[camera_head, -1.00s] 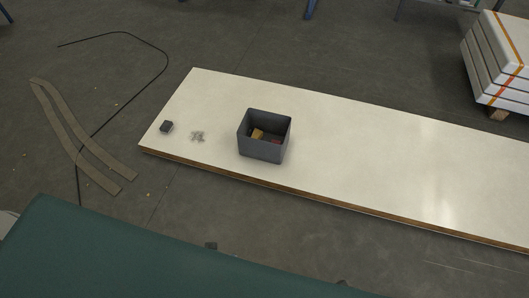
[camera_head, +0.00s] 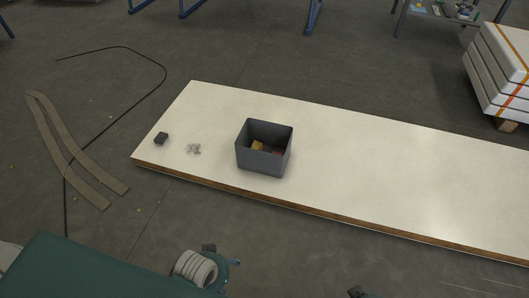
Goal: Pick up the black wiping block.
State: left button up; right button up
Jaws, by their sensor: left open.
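The black wiping block (camera_head: 161,138) is a small dark block lying on the white tabletop (camera_head: 370,170), near its left end. Nothing covers it. My left gripper (camera_head: 212,262) shows at the bottom edge, beside a white ribbed part of my arm. It is open, in front of the table's near edge, and well apart from the block. Its fingertips are hard to make out.
A grey open bin (camera_head: 264,165) with a yellow and a red item stands right of the block. Small greyish debris (camera_head: 194,149) lies between them. A white stack (camera_head: 499,75) stands at the far right. The tabletop's right part is clear.

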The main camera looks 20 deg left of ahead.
aim_at(161, 137)
jog(key=u, duration=1.4)
